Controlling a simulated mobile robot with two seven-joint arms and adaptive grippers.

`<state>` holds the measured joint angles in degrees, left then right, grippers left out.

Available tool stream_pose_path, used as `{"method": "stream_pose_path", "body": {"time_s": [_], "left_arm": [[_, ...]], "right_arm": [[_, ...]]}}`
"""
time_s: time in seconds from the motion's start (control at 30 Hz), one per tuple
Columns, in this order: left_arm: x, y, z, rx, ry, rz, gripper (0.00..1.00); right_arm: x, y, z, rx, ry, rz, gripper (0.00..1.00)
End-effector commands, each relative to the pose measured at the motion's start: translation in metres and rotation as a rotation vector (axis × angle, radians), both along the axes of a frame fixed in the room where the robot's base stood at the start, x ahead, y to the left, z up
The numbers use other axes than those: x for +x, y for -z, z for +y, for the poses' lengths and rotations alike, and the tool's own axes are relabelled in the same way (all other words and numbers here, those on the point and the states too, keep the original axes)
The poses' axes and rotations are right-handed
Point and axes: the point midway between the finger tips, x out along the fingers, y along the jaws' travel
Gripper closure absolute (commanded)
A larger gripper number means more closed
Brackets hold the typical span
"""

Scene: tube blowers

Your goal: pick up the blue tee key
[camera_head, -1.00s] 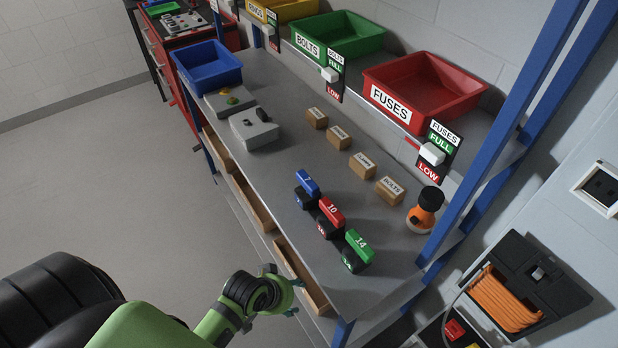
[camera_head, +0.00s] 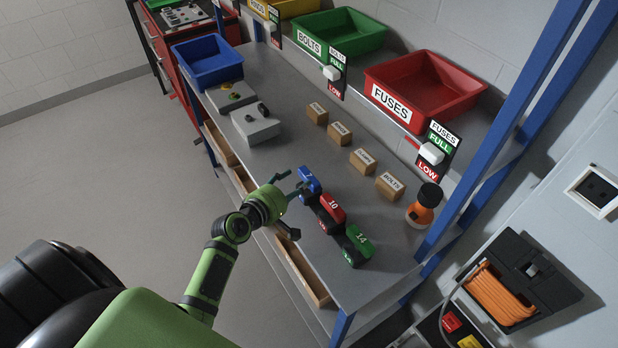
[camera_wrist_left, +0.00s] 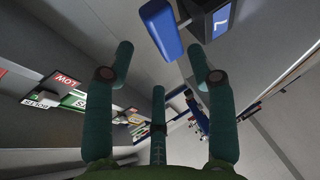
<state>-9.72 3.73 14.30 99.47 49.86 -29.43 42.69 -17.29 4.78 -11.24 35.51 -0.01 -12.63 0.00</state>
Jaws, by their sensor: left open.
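The blue tee key (camera_head: 309,181) stands at the far end of a row of three keys on the grey bench, its lower part by a black block. In the left wrist view its blue bar (camera_wrist_left: 161,29) is just beyond the fingertips, near the middle, with a black block (camera_wrist_left: 213,18) marked 7 beside it. My left gripper (camera_head: 293,204) is open and empty at the bench's front edge, to the left of the blue key. In the left wrist view its teal fingers (camera_wrist_left: 160,50) are spread apart, with a visible gap to the key.
The red key (camera_head: 331,208) and green key (camera_head: 358,240) stand close beside the blue one. Several small cardboard boxes (camera_head: 362,161) and an orange-black lamp-like item (camera_head: 424,205) lie behind. A grey box (camera_head: 255,127) sits farther left. Open wooden drawers (camera_head: 304,275) line the front.

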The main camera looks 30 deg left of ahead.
Motion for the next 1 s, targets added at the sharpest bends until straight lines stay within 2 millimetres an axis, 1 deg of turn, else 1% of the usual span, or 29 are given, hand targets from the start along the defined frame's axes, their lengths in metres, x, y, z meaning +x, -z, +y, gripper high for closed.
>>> {"method": "stream_pose_path", "body": {"time_s": [0.17, 0.3, 0.43, 0.63, 0.67, 0.7, 0.73, 0.77, 1.0], "left_arm": [[0.022, 0.008, -0.008, -0.001, 0.003, 0.002, 0.44], [0.037, 0.015, -0.01, 0.001, 0.004, 0.002, 0.44], [0.042, 0.018, -0.011, 0.004, 0.005, 0.002, 0.44], [0.042, 0.018, -0.011, 0.004, 0.005, 0.002, 0.44], [0.042, 0.018, -0.011, 0.004, 0.005, 0.002, 0.56], [0.042, 0.018, -0.011, 0.004, 0.005, 0.002, 0.72], [0.042, 0.018, -0.011, 0.004, 0.005, 0.002, 0.84], [0.042, 0.018, -0.011, 0.004, 0.005, 0.002, 0.88], [0.042, 0.017, -0.011, 0.004, 0.005, 0.001, 0.89]], "right_arm": [[0.001, -0.007, 0.0, 0.0, -0.001, -0.002, 0.6], [0.001, -0.006, 0.001, 0.001, -0.002, -0.002, 0.6], [0.001, -0.006, 0.002, 0.002, -0.003, -0.003, 0.6], [0.001, -0.006, 0.005, 0.006, -0.004, -0.003, 0.6], [0.001, -0.006, 0.005, 0.007, -0.004, -0.002, 0.6], [0.002, -0.006, 0.006, 0.007, -0.004, -0.002, 0.6], [0.002, -0.006, 0.006, 0.008, -0.004, -0.002, 0.6], [0.002, -0.006, 0.006, 0.008, -0.003, -0.002, 0.6], [0.002, -0.006, 0.007, 0.008, -0.003, -0.002, 0.6]]}}
